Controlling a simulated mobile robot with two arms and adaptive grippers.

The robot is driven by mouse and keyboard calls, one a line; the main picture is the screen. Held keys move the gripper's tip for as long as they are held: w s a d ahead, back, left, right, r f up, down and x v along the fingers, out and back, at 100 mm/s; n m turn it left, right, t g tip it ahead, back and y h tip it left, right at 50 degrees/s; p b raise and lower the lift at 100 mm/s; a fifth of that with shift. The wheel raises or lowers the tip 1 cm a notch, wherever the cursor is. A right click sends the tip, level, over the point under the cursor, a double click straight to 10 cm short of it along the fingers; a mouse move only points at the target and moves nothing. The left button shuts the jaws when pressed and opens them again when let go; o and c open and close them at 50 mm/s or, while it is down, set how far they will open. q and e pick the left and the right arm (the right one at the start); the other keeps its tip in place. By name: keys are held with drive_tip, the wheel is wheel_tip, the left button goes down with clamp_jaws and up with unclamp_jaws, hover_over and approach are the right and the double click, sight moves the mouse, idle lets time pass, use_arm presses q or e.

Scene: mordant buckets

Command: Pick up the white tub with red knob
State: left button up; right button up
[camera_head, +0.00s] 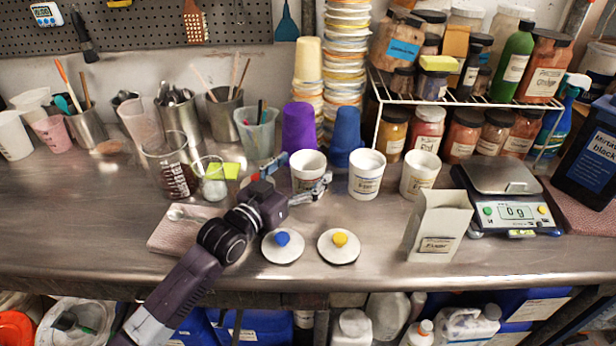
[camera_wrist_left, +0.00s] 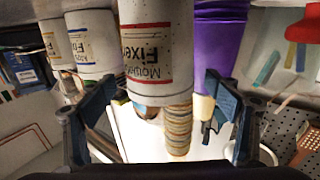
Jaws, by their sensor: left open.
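A white tub (camera_head: 306,176) with open top stands upright on the steel bench. My right gripper is not in view.
Two similar white tubs (camera_head: 367,176) (camera_head: 418,178) stand to the right. Lids with a blue knob (camera_head: 283,240) and a yellow knob (camera_head: 339,240) lie in front. Purple cups (camera_head: 298,128) and blue cups (camera_head: 346,143) stand close behind. A cream box (camera_head: 438,225) and scale (camera_head: 505,200) stand at right.

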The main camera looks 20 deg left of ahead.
use_arm(q)
drive_tip(key=shift+x, duration=1.1)
drive_tip(key=shift+s, duration=0.1)
drive_tip(key=c, duration=1.2)
drive_tip(key=shift+a, duration=0.1)
drive_tip(key=shift+c, duration=0.9)
drive_tip(key=shift+r, duration=0.15)
